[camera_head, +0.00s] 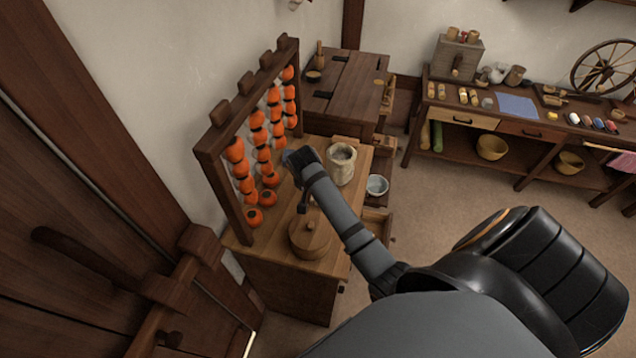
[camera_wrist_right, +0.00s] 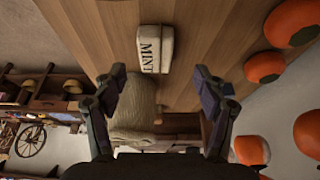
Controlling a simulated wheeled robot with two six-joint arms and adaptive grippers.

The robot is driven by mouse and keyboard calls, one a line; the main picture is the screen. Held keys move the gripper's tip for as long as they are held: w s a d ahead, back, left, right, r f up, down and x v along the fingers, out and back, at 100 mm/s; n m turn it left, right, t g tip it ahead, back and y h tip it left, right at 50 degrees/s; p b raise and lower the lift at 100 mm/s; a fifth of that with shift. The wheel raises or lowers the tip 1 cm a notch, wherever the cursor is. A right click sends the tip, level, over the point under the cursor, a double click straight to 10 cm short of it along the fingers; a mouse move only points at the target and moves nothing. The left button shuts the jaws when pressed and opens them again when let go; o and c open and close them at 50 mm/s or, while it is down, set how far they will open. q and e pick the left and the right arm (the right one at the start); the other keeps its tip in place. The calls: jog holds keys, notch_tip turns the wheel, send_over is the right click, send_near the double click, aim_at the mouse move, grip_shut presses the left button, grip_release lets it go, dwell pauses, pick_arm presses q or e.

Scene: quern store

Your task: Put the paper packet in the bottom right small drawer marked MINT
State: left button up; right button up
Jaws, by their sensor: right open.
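The paper packet (camera_wrist_right: 152,49) is pale with dark MINT lettering. It lies on the wooden top of the cabinet (camera_head: 325,262) in the right wrist view. My right gripper (camera_wrist_right: 160,88) is open and empty, with the packet ahead of its fingertips and roughly between their lines, not gripped. In the head view my right gripper (camera_head: 302,158) is over the cabinet top beside the hanging fruit, and the packet is hidden there. An open drawer (camera_head: 378,222) sticks out at the cabinet's right side, partly behind my arm; no label on it is readable. My left gripper is not in view.
A rack (camera_head: 213,150) of orange fruit stands along the cabinet's left edge. A pale sack (camera_head: 341,165) and a round lidded wooden box (camera_head: 309,238) flank my right arm. A bowl (camera_head: 377,186) sits at the right side. Open floor lies beyond.

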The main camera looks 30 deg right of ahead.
jog(key=shift+w+d+f+p, duration=0.1)
jog(key=shift+d+f+p, duration=0.4)
jog(key=shift+f+p, duration=0.3)
jog(key=x, duration=0.3)
jog(key=shift+d, duration=0.1)
jog(key=shift+f, duration=0.3)
jog(key=c, duration=0.4)
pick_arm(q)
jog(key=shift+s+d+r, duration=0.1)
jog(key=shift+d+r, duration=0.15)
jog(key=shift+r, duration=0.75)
pick_arm(e)
jog(key=shift+r, duration=0.1)
jog(key=c, duration=0.8)
